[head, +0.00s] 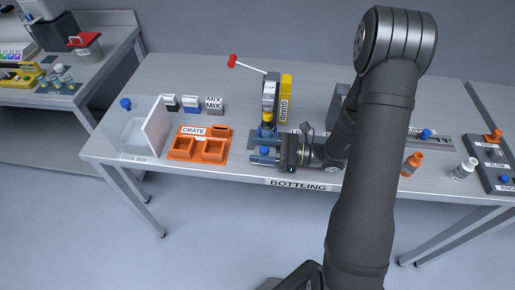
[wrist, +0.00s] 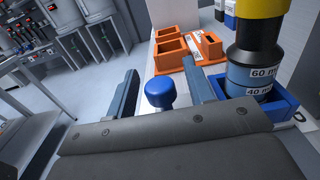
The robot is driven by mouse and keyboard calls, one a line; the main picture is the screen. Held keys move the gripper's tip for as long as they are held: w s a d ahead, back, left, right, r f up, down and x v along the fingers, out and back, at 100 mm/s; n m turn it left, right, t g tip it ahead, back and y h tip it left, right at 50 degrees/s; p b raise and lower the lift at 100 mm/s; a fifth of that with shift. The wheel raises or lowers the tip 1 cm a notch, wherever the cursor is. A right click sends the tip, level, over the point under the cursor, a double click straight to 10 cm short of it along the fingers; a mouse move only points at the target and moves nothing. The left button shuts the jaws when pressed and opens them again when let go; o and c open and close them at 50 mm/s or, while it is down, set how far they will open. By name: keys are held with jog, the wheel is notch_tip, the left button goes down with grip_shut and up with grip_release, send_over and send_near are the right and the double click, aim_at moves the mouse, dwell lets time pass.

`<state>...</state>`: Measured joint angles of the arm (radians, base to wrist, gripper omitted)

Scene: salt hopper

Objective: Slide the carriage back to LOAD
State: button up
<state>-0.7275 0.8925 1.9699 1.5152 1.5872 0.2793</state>
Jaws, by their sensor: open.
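The blue carriage (head: 267,133) stands under the CAP station in the head view. In the wrist view the carriage (wrist: 285,112) is a blue open-topped holder around a bottle (wrist: 250,78) marked 60 and 40 ml. A round blue knob (wrist: 160,93) sits in front of it; it also shows in the head view (head: 265,150). My gripper (head: 262,155) is open, reaching in from the right. In the wrist view its fingers (wrist: 160,80) stand either side of the knob, with visible gaps. I cannot read a LOAD mark. The knob's link to the carriage is hidden.
The CAP station (head: 269,90) has a yellow GUARD panel (head: 286,97) and a red-tipped lever (head: 233,61). An orange CRATE (head: 198,144) lies left of the carriage, near a clear box (head: 145,127). Bottles (head: 411,165) stand right of my arm. The table's front edge is close.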

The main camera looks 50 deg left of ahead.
jog(key=shift+s+a, duration=0.4)
grip_shut()
jog(key=shift+v, duration=3.7)
grip_release()
jog(key=shift+r, duration=0.1)
